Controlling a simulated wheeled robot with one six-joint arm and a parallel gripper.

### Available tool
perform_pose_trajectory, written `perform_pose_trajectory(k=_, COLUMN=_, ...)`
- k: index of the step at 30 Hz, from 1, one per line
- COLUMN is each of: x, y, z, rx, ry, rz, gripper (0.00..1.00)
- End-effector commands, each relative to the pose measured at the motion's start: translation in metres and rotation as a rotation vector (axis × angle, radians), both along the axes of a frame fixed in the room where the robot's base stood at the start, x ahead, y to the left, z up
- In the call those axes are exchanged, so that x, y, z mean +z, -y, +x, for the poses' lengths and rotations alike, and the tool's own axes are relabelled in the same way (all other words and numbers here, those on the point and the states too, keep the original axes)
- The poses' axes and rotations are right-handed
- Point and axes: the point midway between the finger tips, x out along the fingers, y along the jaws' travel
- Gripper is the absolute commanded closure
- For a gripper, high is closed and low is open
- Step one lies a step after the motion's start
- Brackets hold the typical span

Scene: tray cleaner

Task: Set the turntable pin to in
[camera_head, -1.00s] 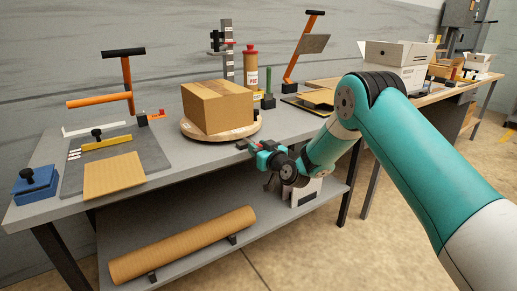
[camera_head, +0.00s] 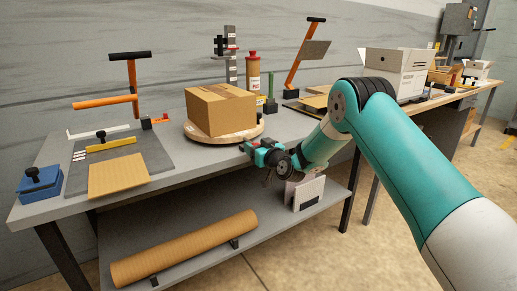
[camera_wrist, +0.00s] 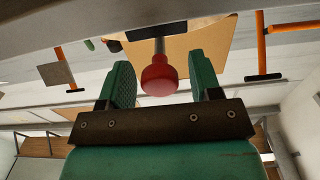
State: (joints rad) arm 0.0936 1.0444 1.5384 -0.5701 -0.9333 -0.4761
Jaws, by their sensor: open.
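The turntable (camera_head: 256,132) is a round wooden disc on the bench with a cardboard box (camera_head: 222,112) on it. In the wrist view a red round knob (camera_wrist: 159,78) on a metal shaft (camera_wrist: 159,46) sits at the turntable; it looks like the pin's handle. My gripper (camera_wrist: 159,63) is open, with one teal finger on each side of the knob and visible gaps between. In the head view my gripper (camera_head: 249,149) is at the bench's front edge, just in front of the turntable. The knob is not clear there, and I cannot tell the pin's in or out position.
A blue block with a black knob (camera_head: 39,183), a cardboard sheet (camera_head: 118,175) and an orange-armed stand (camera_head: 104,101) are on the left. A red-capped cylinder (camera_head: 253,73) stands behind the turntable. A cardboard roll (camera_head: 184,248) lies on the lower shelf.

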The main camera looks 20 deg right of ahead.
Motion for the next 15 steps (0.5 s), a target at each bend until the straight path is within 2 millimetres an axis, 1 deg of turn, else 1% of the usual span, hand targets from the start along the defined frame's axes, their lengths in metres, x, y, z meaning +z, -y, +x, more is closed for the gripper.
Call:
perform_pose_trajectory(k=2, x=-0.001, y=0.001, z=-0.003, rx=0.000, ry=-0.001, rz=0.000, gripper=0.42)
perform_pose_trajectory(k=5, x=-0.002, y=0.003, z=-0.012, rx=0.000, ry=-0.001, rz=0.000, gripper=0.42)
perform_pose_trajectory(k=8, x=-0.003, y=0.008, z=-0.028, rx=-0.002, ry=-0.003, rz=0.001, gripper=0.42)
perform_pose_trajectory(k=15, x=-0.007, y=0.022, z=-0.085, rx=-0.004, ry=-0.003, rz=0.003, gripper=0.42)
